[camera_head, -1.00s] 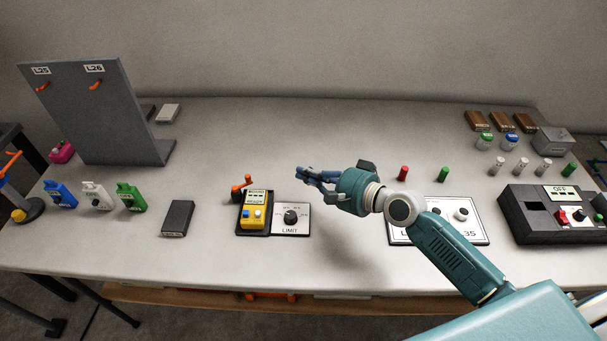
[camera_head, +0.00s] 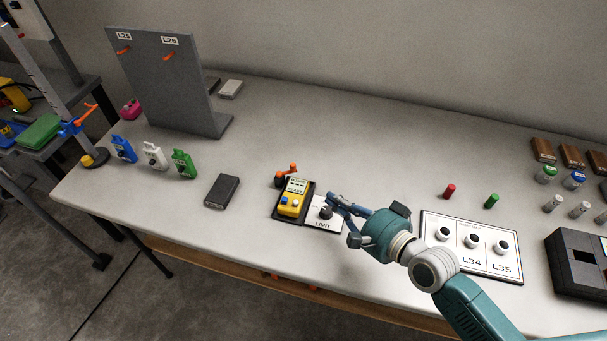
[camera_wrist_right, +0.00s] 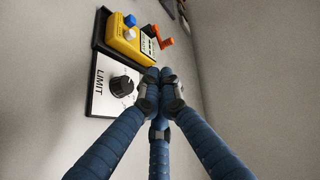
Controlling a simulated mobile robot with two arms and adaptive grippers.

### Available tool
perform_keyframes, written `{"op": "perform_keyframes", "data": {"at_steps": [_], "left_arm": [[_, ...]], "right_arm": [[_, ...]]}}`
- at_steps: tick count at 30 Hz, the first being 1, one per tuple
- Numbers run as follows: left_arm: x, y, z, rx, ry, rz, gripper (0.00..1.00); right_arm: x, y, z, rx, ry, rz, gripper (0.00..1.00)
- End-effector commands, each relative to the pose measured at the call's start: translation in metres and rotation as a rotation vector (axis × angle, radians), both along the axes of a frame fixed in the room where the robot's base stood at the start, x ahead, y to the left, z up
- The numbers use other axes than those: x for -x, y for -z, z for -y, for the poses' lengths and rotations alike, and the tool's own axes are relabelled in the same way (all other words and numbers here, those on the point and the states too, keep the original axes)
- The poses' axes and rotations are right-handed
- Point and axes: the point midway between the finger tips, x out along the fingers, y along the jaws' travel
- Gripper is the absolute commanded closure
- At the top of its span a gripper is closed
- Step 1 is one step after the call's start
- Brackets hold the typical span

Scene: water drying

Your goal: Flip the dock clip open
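The dock (camera_head: 277,213) is a dark base holding a yellow device (camera_head: 292,199), with a white LIMIT dial plate (camera_head: 318,228) at its right. The orange dock clip (camera_head: 288,171) stands at the dock's back end; it also shows in the right wrist view (camera_wrist_right: 158,37), beyond the fingertips. My right gripper (camera_head: 334,199) is over the dial plate's right side, right of the yellow device and apart from the clip. In the right wrist view its blue fingers (camera_wrist_right: 161,76) have their tips together, with nothing seen between them. My left gripper is out of view.
A dark box (camera_head: 222,191) lies left of the dock. A panel with several knobs (camera_head: 471,245) lies right of my gripper. Red (camera_head: 449,191) and green (camera_head: 491,201) cylinders stand behind that panel. The table behind the dock is clear.

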Motion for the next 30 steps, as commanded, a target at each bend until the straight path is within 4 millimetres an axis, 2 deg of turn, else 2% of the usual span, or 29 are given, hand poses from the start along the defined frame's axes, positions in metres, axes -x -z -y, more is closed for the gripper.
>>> {"op": "perform_keyframes", "data": {"at_steps": [13, 18, 24, 30], "left_arm": [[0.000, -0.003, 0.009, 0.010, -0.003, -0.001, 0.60], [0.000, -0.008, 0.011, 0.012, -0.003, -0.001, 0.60], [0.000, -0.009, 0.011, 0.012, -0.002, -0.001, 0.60], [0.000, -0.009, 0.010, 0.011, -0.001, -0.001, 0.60]], "right_arm": [[-0.069, 0.025, -0.051, 0.000, -0.001, 0.000, 1.00], [-0.090, 0.025, -0.067, 0.000, 0.000, 0.002, 1.00], [-0.101, 0.027, -0.076, 0.001, -0.001, 0.000, 1.00], [-0.103, 0.027, -0.077, 0.001, 0.000, 0.000, 1.00]]}}
